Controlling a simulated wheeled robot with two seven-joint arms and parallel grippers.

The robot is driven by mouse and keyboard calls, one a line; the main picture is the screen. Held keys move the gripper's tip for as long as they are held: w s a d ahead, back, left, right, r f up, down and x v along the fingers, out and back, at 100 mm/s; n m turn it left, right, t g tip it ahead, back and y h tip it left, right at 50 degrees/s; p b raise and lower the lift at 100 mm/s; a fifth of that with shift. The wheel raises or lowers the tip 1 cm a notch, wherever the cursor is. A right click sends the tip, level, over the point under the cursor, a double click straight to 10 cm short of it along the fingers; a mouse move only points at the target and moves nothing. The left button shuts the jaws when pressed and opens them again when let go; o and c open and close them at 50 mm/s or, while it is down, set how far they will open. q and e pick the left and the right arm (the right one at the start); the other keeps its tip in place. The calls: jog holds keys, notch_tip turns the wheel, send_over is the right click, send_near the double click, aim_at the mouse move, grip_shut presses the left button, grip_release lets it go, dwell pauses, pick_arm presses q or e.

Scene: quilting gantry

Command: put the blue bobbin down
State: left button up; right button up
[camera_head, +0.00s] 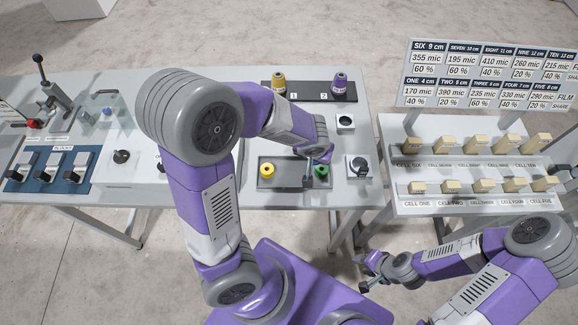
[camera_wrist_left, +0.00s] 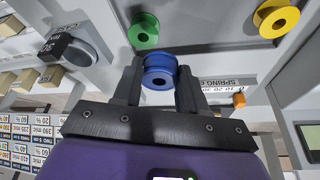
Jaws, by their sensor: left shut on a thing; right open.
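The blue bobbin (camera_wrist_left: 160,72) shows in the left wrist view, held between the two dark fingers of my left gripper (camera_wrist_left: 158,84). In the head view my left gripper (camera_head: 314,160) hangs over the right part of a dark grey tray (camera_head: 287,184), and I cannot make out the blue bobbin there. A yellow bobbin (camera_head: 267,170) sits at the tray's left and a green bobbin (camera_head: 321,170) at its right, close to my left gripper. Whether the blue bobbin touches the surface below is unclear. My right gripper (camera_head: 369,272) is open and empty, off the table's front right.
A dial box (camera_head: 359,167) stands right of the tray. Two thread cones, yellow (camera_head: 278,83) and purple (camera_head: 340,82), stand on a dark numbered base behind. A rack of labelled cells (camera_head: 480,168) is at the right. My left arm covers the table's middle.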

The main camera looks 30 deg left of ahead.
aim_at(293, 171)
pick_arm(q)
jog(key=shift+s+a+r+n+y, duration=0.25)
jog(key=shift+n+y, duration=0.15)
jog(key=shift+n, duration=0.5)
jog(key=s+a+r+n+g+y, duration=0.2)
jog(key=s+a+n+g, duration=0.15)
jog(key=n, duration=0.75)
jog(key=shift+t, duration=0.25)
jog(key=f, duration=0.3)
jog(key=f+b, duration=0.1)
jog(key=f, duration=0.2)
jog(key=w+f+b, duration=0.1)
jog(key=f, duration=0.2)
jog(key=shift+s+b, duration=0.1)
jog(key=shift+b, duration=0.25)
jog(key=shift+f, duration=0.15)
jog(key=o, duration=1.2)
jog(key=shift+c, duration=0.2)
